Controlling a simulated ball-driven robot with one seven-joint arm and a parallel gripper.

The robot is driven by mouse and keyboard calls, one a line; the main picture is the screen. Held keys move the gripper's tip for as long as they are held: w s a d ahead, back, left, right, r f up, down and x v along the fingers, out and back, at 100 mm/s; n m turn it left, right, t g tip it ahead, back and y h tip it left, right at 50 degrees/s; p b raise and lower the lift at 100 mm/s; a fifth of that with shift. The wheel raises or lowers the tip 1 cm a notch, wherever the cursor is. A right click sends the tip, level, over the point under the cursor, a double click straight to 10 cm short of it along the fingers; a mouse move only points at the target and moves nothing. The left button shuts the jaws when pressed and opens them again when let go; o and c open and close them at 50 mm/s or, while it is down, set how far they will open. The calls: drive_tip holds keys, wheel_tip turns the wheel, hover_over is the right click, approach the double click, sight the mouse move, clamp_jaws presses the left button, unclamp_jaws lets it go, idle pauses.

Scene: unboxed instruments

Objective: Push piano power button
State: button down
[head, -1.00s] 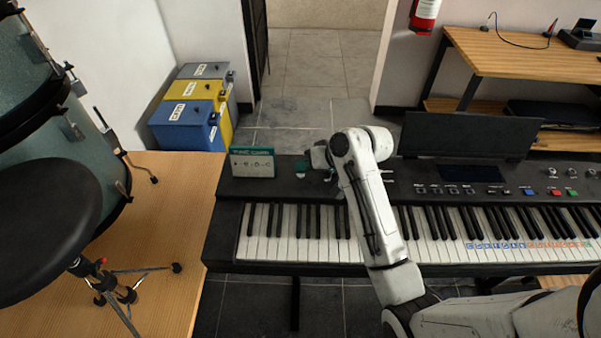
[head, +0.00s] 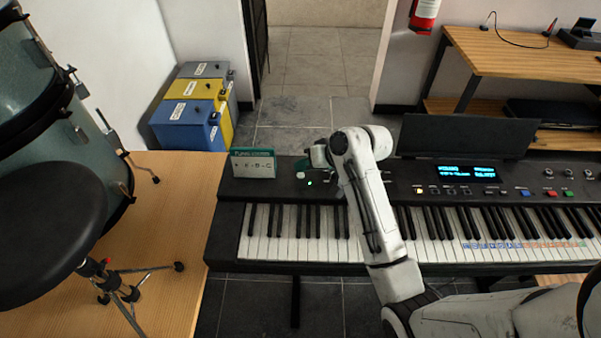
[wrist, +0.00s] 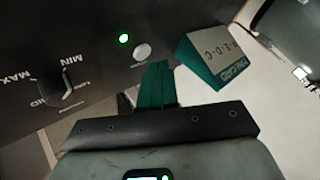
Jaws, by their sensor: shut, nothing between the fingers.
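The piano (head: 225,225) is a black digital keyboard, and its display (head: 467,172) is lit blue. A round white button (head: 300,175) sits at the left of its top panel, beside a glowing green light (head: 310,183). In the wrist view the white button (wrist: 142,52) and green light (wrist: 124,38) lie just beyond my fingertips. My gripper (wrist: 157,66) is shut and empty, with its teal fingers together. A small gap in the picture separates the fingertips from the button. In the head view my arm hides most of the gripper.
A small white and teal card stand (head: 253,163) stands left of the button, close to my fingers in the wrist view. A dial marked MIN and MAX (wrist: 55,88) is on the panel. A drum stool (head: 50,230) is at left.

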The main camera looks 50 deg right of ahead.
sight(304, 176)
wheel_tip(304, 176, up, 6)
drive_tip(key=p, duration=0.6)
